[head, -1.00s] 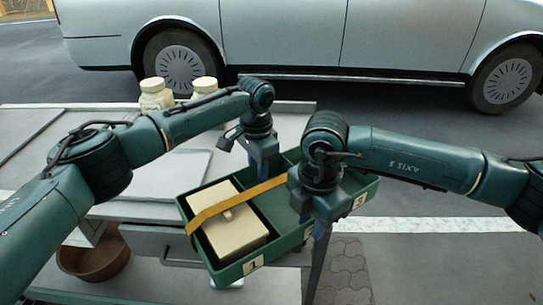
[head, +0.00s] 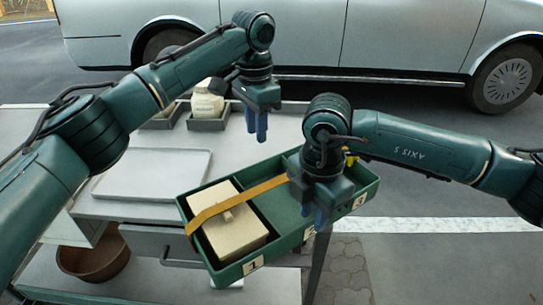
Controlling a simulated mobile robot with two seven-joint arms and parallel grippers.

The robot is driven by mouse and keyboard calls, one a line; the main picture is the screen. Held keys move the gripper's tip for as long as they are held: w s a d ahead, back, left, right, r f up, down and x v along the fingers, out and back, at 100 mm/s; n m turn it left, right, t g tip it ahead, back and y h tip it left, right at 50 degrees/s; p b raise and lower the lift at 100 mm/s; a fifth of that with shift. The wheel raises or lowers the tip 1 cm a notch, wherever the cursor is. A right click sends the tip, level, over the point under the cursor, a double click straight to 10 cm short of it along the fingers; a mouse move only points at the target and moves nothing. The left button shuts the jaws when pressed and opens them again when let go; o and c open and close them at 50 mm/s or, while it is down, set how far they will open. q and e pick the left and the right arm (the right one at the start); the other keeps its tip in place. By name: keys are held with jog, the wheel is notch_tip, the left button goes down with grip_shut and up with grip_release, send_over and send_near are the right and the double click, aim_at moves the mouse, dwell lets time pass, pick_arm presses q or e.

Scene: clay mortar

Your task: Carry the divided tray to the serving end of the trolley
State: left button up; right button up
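The divided tray (head: 285,250) is dark green, with number labels on its near wall. It lies slanted at the right end of the trolley (head: 140,210), its near part overhanging the trolley's front. A yellow strap (head: 208,213) crosses it over a beige lidded box (head: 232,232) in the left compartment. My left gripper (head: 256,130) is empty above and beyond the tray's far side, its two fingers apart and pointing down. My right gripper (head: 314,213) is over the tray's near wall by the middle labels. Its fingertips overlap the wall, and whether they clamp it cannot be told.
A pale flat tray (head: 152,174) lies on the trolley top at the left. Cream jars (head: 206,103) stand in dark holders at the back. A brown bowl (head: 92,262) is on the lower shelf. A silver car (head: 400,45) is behind. Paving is open at the right.

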notch_tip(320, 180, up, 9)
dwell(0.3)
jog(key=shift+r, duration=0.15)
